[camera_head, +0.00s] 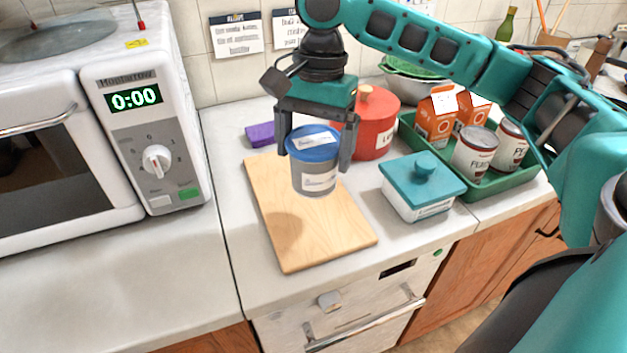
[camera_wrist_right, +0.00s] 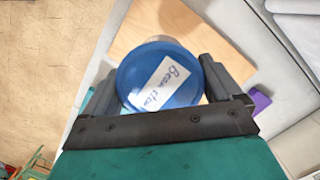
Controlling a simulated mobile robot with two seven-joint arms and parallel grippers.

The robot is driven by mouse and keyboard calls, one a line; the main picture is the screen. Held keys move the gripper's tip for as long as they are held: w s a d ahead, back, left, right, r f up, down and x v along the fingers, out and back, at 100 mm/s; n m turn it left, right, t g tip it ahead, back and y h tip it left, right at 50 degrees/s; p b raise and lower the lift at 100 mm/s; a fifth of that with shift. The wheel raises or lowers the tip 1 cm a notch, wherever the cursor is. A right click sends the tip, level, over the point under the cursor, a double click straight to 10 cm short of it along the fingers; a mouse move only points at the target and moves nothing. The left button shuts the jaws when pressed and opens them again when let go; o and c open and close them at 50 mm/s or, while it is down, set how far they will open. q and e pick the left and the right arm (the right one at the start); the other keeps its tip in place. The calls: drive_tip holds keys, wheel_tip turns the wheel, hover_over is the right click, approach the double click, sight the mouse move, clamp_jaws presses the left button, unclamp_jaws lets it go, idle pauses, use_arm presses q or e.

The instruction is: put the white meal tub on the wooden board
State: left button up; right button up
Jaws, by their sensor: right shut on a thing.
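My right gripper (camera_head: 314,161) is shut on a round grey tub (camera_head: 316,179) with a blue lid and white labels. The tub is upright above the wooden board (camera_head: 280,245), and a shadow falls on the bare wood in front of it. The wrist view shows the blue lid (camera_wrist_right: 158,78) between both fingers, with a handwritten label that seems to read "Bean stew". A white tub (camera_head: 418,205) with a teal knobbed lid stands on the counter right of the board. My left gripper is not in view.
A red lidded pot (camera_head: 376,138) stands behind the board, and a purple block (camera_head: 260,134) lies at its back left. A green tray (camera_head: 490,182) holds cans and orange cartons at right. A white microwave (camera_head: 150,120) stands left. The board's front is clear.

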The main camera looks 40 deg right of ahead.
sight(313, 183)
drive_tip(key=shift+f, duration=3.75)
drive_tip(key=o, duration=1.1)
drive_tip(key=shift+f, duration=0.15)
drive_tip(key=r, duration=0.4)
drive_tip(key=d+r, duration=0.1)
drive_tip(key=r, duration=0.3)
drive_tip(key=w+r, duration=0.1)
drive_tip(key=r, duration=0.3)
drive_tip(key=shift+d, duration=0.25)
